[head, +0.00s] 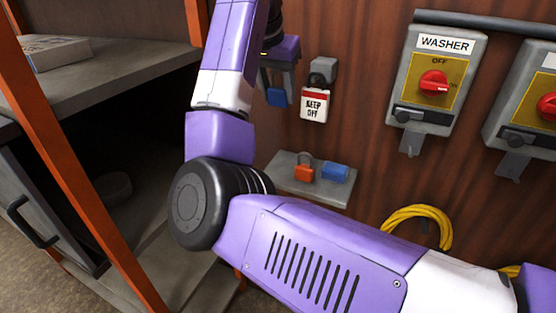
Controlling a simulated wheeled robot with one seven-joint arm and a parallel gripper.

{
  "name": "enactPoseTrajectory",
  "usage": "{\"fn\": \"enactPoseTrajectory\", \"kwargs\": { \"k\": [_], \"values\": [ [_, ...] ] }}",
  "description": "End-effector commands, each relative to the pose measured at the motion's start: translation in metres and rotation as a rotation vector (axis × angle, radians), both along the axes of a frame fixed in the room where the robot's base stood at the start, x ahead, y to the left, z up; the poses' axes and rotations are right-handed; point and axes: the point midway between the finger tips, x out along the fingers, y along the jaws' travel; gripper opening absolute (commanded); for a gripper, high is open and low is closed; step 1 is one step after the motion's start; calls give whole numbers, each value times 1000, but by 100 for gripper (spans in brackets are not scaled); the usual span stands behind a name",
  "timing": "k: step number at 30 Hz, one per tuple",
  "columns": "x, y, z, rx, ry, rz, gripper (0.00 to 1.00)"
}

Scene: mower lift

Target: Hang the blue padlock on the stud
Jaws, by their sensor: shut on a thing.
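My gripper (279,66) is at the wooden wall, left of the grey wall block with the tag, pointing down and partly hidden by my arm. It is shut on a blue padlock (277,97), whose body shows just below the fingers. The padlock's shackle is hidden by the gripper. I cannot make out the stud clearly; it may be behind the gripper or at the grey block (323,69). I cannot tell whether the padlock touches it.
A white and red "KEEP OFF" tag (314,106) hangs below the block. A small grey shelf (285,187) holds an orange padlock (304,172) and another blue object (335,172). Switch boxes, including the "WASHER" one (437,80), and yellow cable (420,213) are at right.

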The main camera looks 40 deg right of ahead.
Motion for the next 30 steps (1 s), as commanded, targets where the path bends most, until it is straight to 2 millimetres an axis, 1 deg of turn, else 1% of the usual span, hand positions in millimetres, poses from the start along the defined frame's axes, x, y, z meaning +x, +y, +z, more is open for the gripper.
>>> {"fn": "enactPoseTrajectory", "kwargs": {
  "k": [1, 3, 5, 12, 16, 19, 26, 30],
  "values": [
    [-1, 0, -13, -3, 4, -1, 0],
    [-1, 0, -30, -3, 5, 0, 0],
    [0, 1, -43, 0, 3, 2, 0],
    [0, 1, -101, 0, 4, 2, 0],
    [0, 1, -129, 0, 4, 1, 0],
    [0, 1, -142, 0, 0, 1, 0],
    [0, 0, -158, 0, 1, 1, 0],
    [0, 1, -173, 0, 4, 2, 0]
  ]
}}
